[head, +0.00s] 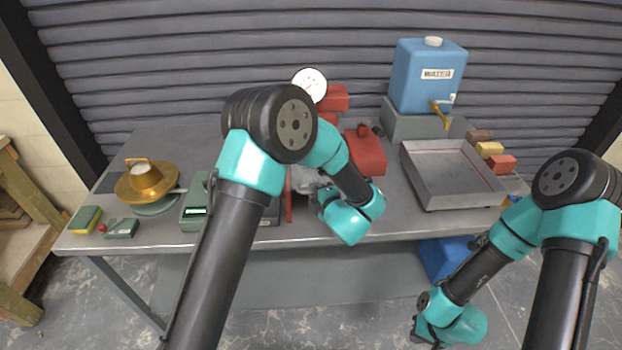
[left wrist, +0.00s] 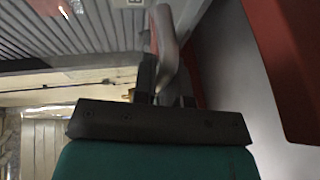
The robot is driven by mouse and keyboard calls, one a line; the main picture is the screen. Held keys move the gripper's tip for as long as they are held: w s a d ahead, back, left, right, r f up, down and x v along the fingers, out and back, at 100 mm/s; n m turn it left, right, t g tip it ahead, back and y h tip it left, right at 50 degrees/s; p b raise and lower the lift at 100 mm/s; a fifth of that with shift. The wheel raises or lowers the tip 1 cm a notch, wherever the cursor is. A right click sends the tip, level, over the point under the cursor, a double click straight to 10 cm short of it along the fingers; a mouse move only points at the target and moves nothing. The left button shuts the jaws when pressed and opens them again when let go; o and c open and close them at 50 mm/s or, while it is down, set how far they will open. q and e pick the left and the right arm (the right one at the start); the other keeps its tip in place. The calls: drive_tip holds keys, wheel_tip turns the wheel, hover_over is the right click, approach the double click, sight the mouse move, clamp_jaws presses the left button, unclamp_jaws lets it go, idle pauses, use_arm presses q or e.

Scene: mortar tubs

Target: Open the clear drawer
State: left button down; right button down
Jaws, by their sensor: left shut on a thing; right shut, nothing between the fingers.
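A pale, clear-looking part (head: 305,180), which looks like the clear drawer, shows beside the red machine, mostly hidden behind my left arm. My left gripper (head: 316,199) is at this part, its fingertips hidden in the head view. In the left wrist view my left gripper (left wrist: 166,98) is shut on a curved grey handle (left wrist: 166,45). I cannot tell how far the drawer stands out. My right gripper (head: 416,334) is shut and empty, low in front of the bench.
The red machine (head: 366,152) with a round dial (head: 309,85) stands mid-bench. A metal tray (head: 450,172) and a blue water tank (head: 427,75) are right. A blue bin (head: 445,260) is below.

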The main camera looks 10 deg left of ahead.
use_arm(q)
drive_tip(key=shift+s+d, duration=0.25)
drive_tip(key=shift+s, duration=0.6)
drive_tip(key=shift+s+d, duration=0.25)
drive_tip(key=shift+s, duration=0.6)
drive_tip(key=c, duration=1.2)
unclamp_jaws()
drive_tip(key=shift+s+d, duration=0.1)
drive_tip(key=v, duration=1.7)
drive_tip(key=shift+r, duration=0.1)
